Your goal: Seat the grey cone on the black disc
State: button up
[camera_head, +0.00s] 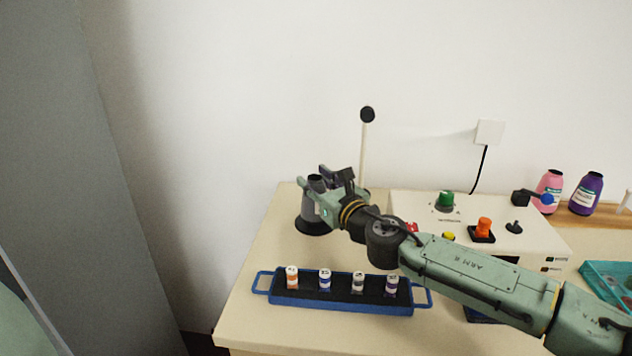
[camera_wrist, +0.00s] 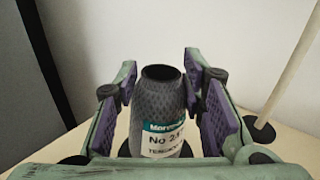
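The grey cone (camera_wrist: 150,110) stands upright in the wrist view, with a dark open top and a white and teal label facing me. In the head view the cone (camera_head: 312,206) is at the back left of the counter, partly hidden by my gripper. The black disc (camera_head: 312,229) shows directly under it; the exact contact and centring are hard to see. My gripper (camera_head: 331,184) is around the cone's upper part. In the wrist view my gripper (camera_wrist: 160,95) has purple pads on both sides of the cone, with narrow gaps, and looks open.
A pale post with a black knob (camera_head: 367,115) rises just right of my gripper. A white control box (camera_head: 410,207) stands further right. A blue tray (camera_head: 343,305) with several small labelled vials lies in front. The counter's left front is clear.

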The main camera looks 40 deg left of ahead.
jog(key=o, duration=0.5)
jog(key=shift+d, duration=0.1)
jog(key=v, duration=1.1)
jog(key=shift+s+d, duration=0.2)
jog(key=shift+d, duration=0.15)
